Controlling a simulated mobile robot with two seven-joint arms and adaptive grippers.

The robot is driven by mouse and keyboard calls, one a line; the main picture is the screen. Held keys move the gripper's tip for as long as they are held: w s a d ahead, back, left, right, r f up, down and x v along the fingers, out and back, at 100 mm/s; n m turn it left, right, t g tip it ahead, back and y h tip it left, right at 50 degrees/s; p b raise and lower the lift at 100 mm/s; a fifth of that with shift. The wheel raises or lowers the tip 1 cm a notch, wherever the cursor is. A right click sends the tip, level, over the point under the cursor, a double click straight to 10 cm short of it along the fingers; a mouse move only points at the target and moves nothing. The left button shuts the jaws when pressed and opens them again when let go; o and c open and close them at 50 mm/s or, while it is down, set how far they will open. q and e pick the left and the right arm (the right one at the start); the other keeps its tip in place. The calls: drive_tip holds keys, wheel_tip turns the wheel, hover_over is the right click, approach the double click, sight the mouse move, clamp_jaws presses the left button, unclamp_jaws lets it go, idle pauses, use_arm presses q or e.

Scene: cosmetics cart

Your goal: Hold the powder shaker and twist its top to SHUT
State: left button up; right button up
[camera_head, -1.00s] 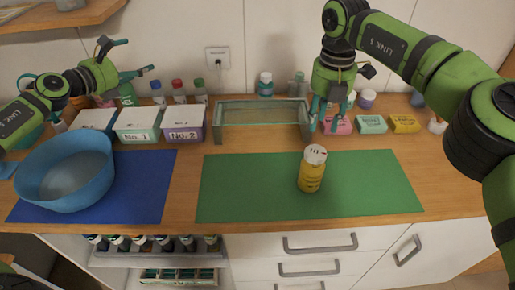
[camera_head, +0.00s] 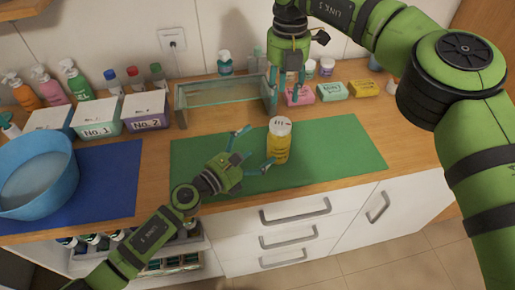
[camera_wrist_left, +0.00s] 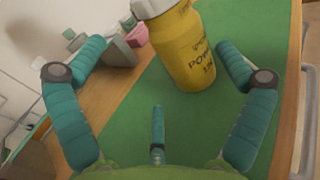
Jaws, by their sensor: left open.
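The powder shaker (camera_head: 279,146), a yellow bottle with a white top (camera_head: 280,125), stands upright on the green mat (camera_head: 340,155). My left gripper (camera_head: 259,145) is open, low over the mat just left of the shaker, its fingers pointing at it. In the left wrist view, the yellow body (camera_wrist_left: 188,50) is ahead between the spread fingers, nearer the right one, and the top is cut off by the frame edge. No grip on it shows. My right gripper (camera_head: 287,88) hangs behind the shaker near the pink soap, fingers apart and empty. The top's marking is too small to read.
A glass tray (camera_head: 222,92) and soap bars, one of them pink (camera_head: 300,96), stand behind the mat. Boxes (camera_head: 143,110), pump bottles and a blue bowl (camera_head: 38,178) on a blue mat are at left. The green mat's right side is clear.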

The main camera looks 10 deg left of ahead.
sight(276, 135)
use_arm(q)
drive_tip(key=shift+s+d+r, duration=0.1)
drive_tip(key=shift+d, duration=0.35)
drive_tip(key=shift+w+d, duration=0.25)
drive_tip(key=x, duration=0.6)
drive_tip(key=shift+w+d, duration=0.1)
